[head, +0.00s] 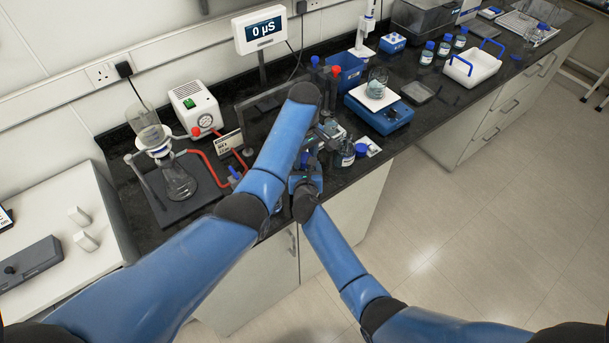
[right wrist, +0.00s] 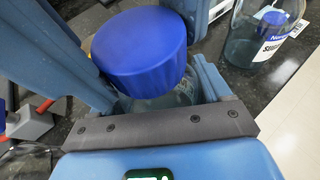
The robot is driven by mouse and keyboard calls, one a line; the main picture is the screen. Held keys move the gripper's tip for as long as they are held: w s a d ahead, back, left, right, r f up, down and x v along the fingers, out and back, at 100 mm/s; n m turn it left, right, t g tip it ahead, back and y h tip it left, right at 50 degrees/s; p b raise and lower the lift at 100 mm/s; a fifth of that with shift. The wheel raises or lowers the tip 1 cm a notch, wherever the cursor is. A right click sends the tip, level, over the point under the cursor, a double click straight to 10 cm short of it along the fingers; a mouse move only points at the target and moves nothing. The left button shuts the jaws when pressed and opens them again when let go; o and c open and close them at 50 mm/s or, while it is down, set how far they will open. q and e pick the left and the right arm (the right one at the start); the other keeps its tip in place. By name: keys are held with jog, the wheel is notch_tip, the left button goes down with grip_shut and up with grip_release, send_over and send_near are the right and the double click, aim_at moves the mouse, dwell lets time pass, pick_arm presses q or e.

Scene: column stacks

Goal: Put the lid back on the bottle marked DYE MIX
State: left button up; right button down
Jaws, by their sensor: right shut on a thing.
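A clear glass bottle (right wrist: 165,103) stands between the fingers of my right gripper (right wrist: 152,92), which is shut on it in the right wrist view. A blue lid (right wrist: 138,50) sits at the top of this bottle and looks slightly tilted; I cannot tell if it is seated. Its label is hidden. My left gripper (head: 312,150) is close above the right one in the head view, mostly hidden by its own arm. Blue-grey parts close behind the lid may be its fingers. I cannot read DYE MIX on any bottle.
A labelled bottle (head: 345,158) stands just right of the grippers, with a blue lid (head: 362,150) near it on a white pad. A balance (head: 385,117) with a beaker is behind. Glassware on a stand (head: 175,180) is left. The bench's front edge is close.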

pick_arm(q)
jog(key=c, duration=0.5)
jog(key=m, duration=0.6)
jog(key=shift+m, duration=0.3)
jog(key=m, duration=0.6)
jog(key=shift+m, duration=0.3)
jog(key=o, duration=1.2)
jog(key=shift+r, duration=2.25)
jog(key=shift+c, duration=0.5)
